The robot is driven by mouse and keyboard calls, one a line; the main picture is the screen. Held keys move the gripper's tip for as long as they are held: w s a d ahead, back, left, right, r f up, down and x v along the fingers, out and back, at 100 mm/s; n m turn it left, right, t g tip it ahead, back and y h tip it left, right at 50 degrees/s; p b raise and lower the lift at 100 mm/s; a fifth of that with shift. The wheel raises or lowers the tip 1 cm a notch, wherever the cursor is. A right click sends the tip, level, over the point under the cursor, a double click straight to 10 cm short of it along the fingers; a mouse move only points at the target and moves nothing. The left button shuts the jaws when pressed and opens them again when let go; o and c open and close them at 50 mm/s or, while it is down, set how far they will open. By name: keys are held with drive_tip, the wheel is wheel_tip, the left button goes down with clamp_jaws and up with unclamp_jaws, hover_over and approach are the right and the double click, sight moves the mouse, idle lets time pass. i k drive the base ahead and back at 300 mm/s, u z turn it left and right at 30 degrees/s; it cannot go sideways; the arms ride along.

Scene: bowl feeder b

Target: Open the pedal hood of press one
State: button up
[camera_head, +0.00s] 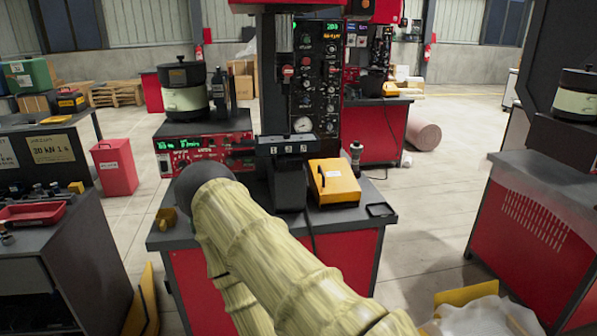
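A yellow box-like cover (340,184) with a dark handle on its left part sits on the dark bench top (376,222) of the middle press. It looks shut, but I cannot tell whether it is the pedal hood. Yellow panels also show low down, one at the lower left (143,304) and one at the lower right (464,294); either may belong to a pedal hood, and their state is unclear. My arm, in a pale yellow ribbed sleeve, crosses the lower middle to a dark round joint. My gripper is not visible.
The middle press has a black control panel (316,80) and a red cabinet. A bowl feeder (183,98) stands on a red control unit at its left. Workbenches stand left (60,245) and right (540,165). A red bin (115,168) stands on the floor. Bare floor (440,190) shows right.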

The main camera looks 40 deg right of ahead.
sight(330, 180)
drive_tip(key=i, duration=0.25)
drive_tip(key=z, duration=0.75)
